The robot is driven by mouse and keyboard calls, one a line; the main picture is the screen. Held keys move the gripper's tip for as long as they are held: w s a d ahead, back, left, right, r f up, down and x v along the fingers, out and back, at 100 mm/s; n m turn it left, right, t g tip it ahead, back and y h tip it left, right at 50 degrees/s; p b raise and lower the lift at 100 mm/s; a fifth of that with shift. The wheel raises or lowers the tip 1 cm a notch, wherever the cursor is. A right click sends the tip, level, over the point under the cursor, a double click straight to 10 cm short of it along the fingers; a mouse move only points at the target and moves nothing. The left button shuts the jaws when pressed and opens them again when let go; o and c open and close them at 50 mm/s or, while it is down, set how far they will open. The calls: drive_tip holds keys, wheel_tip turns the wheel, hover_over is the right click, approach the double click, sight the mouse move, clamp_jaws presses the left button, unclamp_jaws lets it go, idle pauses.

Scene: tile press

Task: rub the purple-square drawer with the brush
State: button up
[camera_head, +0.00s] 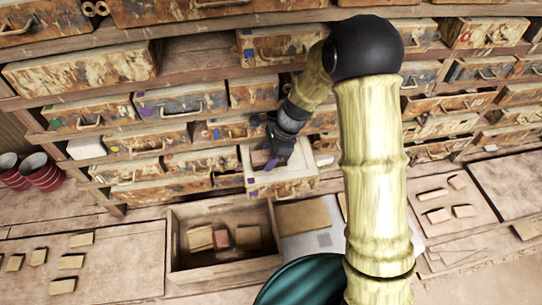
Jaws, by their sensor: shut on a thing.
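Other purple marks show on a shut drawer (180,101) farther left.
An open wooden box (175,240) with several blocks stands on the bench below. A flat brown board (302,216) lies right of it. Loose tiles (67,262) lie at left and right. Red buckets (42,172) stand at far left. My arm covers the middle right.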

sight(257, 154)
drive_tip(key=shift+s+a+f, duration=0.1)
drive_tip(key=shift+s+a, duration=0.15)
drive_tip(key=shift+a, duration=0.55)
drive_tip(key=shift+s+a+f, duration=0.1)
drive_tip(key=shift+s+a, duration=0.15)
drive_tip(key=shift+a, duration=0.5)
drive_tip(key=shift+w+a+r, duration=0.2)
drive_tip(key=shift+w+r, duration=0.1)
drive_tip(key=shift+r, duration=0.4)
drive_tip(key=shift+v, duration=1.15)
drive_tip(key=shift+s+a+r, duration=0.1)
drive_tip(key=shift+r, duration=0.6)
drive_tip(key=shift+s+a+r, duration=0.1)
drive_tip(key=shift+a+r, duration=0.05)
drive_tip(key=shift+r, duration=0.55)
drive_tip(key=shift+w, duration=0.15)
